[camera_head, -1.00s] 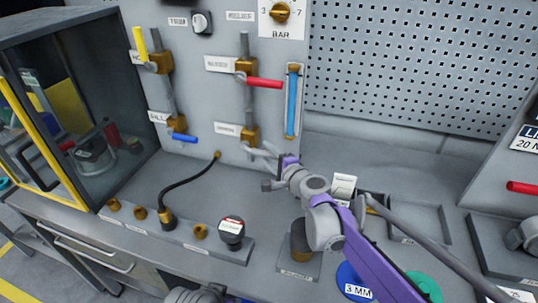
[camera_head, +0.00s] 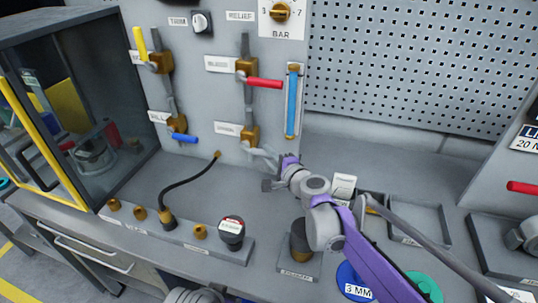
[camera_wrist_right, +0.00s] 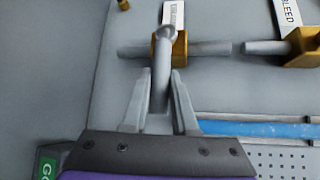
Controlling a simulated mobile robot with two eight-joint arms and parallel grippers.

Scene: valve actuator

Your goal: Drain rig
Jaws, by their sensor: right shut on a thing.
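The drain valve (camera_head: 250,135) is a brass body low on the grey panel, with a pale grey lever. The lever (camera_wrist_right: 162,75) runs down from the brass body (camera_wrist_right: 180,48) in the wrist view. My right gripper (camera_wrist_right: 161,92) has its fingers on both sides of the lever's end and is shut on it. In the head view my right gripper (camera_head: 272,172) is partly hidden by its own wrist. The bleed valve with a red lever (camera_head: 264,83) sits above. A sight tube (camera_head: 292,100) beside the valves shows blue liquid. My left gripper is not visible.
A yellow lever (camera_head: 140,38) and a blue lever (camera_head: 185,138) are on the left pipe. A black hose (camera_head: 185,185) rises from a bench block. A dark-capped cup (camera_head: 301,240) stands near my right arm. A glass-fronted cabinet (camera_head: 85,100) is at left.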

